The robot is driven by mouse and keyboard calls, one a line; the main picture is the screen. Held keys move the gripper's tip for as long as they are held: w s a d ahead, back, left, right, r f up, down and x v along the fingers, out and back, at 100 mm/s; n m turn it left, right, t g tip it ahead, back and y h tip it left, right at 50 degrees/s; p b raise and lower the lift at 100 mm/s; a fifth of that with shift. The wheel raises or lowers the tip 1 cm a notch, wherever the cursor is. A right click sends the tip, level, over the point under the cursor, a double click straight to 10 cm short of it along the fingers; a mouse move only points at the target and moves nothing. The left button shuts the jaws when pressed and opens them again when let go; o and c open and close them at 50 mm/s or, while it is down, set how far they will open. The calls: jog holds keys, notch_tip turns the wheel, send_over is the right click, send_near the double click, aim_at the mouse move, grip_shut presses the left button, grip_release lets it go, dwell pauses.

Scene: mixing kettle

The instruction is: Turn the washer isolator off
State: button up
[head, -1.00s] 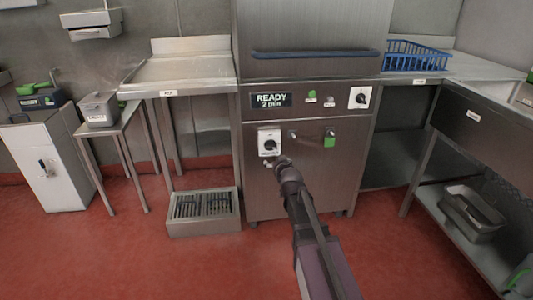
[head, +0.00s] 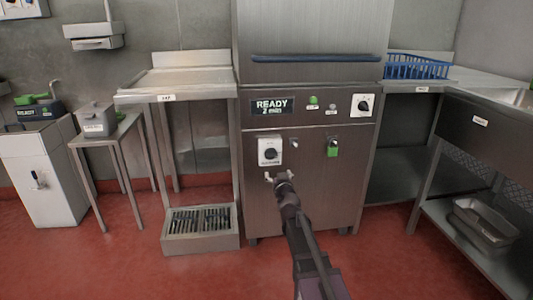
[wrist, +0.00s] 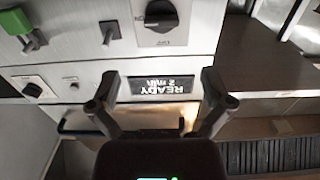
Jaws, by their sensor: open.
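The washer isolator (head: 269,151) is a white box with a black rotary knob on the front of the steel washer (head: 310,205), below its "READY 2 min" display (head: 272,106). In the wrist view, which is upside down, the isolator (wrist: 162,18) is at the top centre, partly cut off, with ON and OFF marks beside the knob. The knob's bar looks roughly level there. My gripper (head: 282,177) is open and empty, just below the isolator in the head view. In the wrist view its fingers (wrist: 160,88) are apart, with the display behind them and no contact visible.
A second rotary switch (head: 363,105) sits at the panel's upper right. A small lever (head: 295,144) and a green-tagged lever (head: 333,150) stick out right of the isolator. A floor grate (head: 201,220) lies left, and a steel bench (head: 480,120) stands right.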

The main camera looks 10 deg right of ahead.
aim_at(272, 157)
jog(key=shift+w, duration=0.15)
jog(key=shift+w, duration=5.9)
jog(key=shift+w+r, duration=0.1)
jog(key=shift+w, duration=0.1)
jog(key=shift+w, duration=0.35)
jog(key=shift+w, duration=0.3)
